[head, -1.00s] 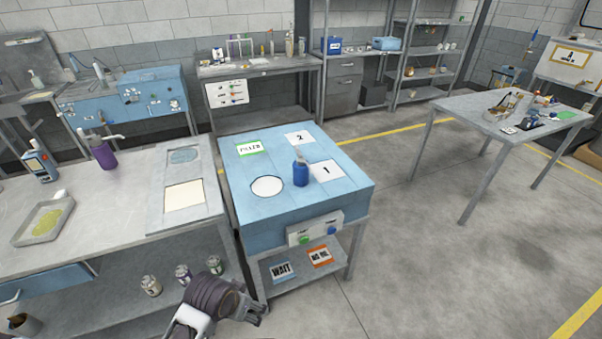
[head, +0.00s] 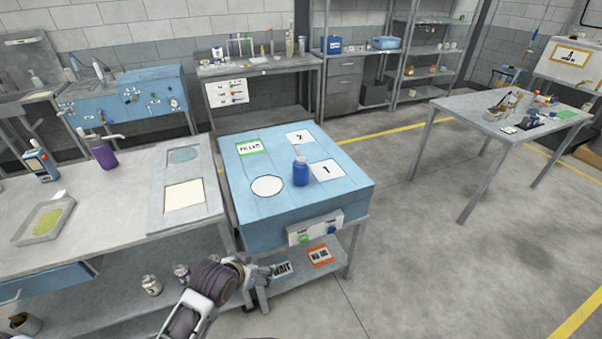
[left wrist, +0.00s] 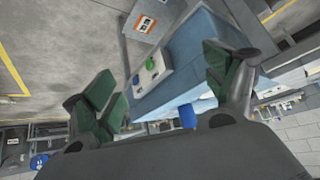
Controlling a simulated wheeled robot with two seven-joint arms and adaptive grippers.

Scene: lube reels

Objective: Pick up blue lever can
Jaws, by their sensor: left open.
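The blue lever can (head: 301,173) stands upright on the blue-topped bench (head: 235,211), beside the white card marked 1. It has a pale top piece. In the left wrist view a blue shape (left wrist: 187,116) at the far edge of the bench looks like the same can. My left gripper (head: 262,275) is in front of the bench, below its top and near the lower shelf. My right gripper is not in view.
The bench top has a white circle (head: 267,186), cards marked 1 (head: 327,170) and 2 (head: 300,138), and a green-edged card (head: 249,148). A control box (head: 314,228) juts from its front. A grey table with a purple bottle (head: 103,153) stands left.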

